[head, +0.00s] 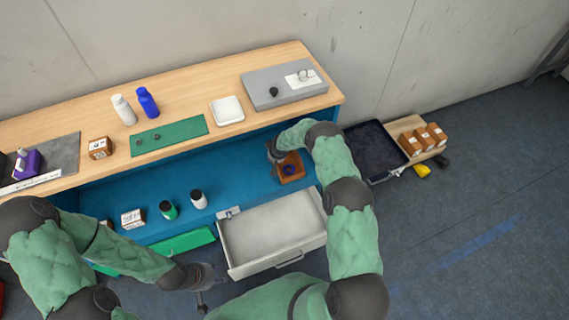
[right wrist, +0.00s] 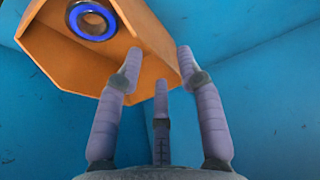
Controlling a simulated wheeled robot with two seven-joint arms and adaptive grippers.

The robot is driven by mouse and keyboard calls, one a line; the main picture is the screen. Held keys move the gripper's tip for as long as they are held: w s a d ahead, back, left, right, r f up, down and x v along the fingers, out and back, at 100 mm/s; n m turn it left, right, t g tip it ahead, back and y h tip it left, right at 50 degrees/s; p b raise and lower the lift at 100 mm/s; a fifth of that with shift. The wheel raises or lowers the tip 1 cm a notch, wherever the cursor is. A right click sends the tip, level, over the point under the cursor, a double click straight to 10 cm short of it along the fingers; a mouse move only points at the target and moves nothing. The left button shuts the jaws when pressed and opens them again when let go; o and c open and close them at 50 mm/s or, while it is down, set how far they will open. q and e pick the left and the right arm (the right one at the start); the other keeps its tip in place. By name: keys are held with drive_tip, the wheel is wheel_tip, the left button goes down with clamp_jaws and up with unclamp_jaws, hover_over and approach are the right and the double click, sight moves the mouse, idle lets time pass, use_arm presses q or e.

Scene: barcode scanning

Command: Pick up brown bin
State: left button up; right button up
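The brown bin (head: 292,168) sits in the blue recess under the wooden top, toward its right end, with a blue ring-shaped thing (head: 289,170) inside. In the right wrist view the bin (right wrist: 85,50) looks orange-brown and shows the blue ring (right wrist: 92,19) at upper left. My right gripper (head: 273,153) is at the bin's left side, partly hidden by its own arm. In the wrist view the right gripper's fingers (right wrist: 160,65) are spread, two tips overlapping the bin's edge; contact is unclear. My left gripper (head: 208,288) is empty, fingers apart, left of the open drawer.
An open white drawer (head: 270,238) juts out below the recess. Bottles (head: 168,210) and a small box (head: 133,218) stand left in the recess. The wooden top (head: 190,90) carries bottles, a green mat and a grey block. A dark open case (head: 375,150) is at right.

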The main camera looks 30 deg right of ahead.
drive_tip(key=shift+x, duration=0.75)
drive_tip(key=b+x, duration=0.3)
drive_tip(key=shift+w+d+f, duration=0.15)
drive_tip(key=shift+w+f, duration=0.05)
drive_tip(key=shift+f, duration=0.05)
drive_tip(key=shift+w+f+b, duration=0.4)
drive_tip(key=shift+f+b, duration=0.2)
drive_tip(key=shift+f, duration=0.25)
clamp_jaws()
drive_tip(key=shift+r, duration=0.1)
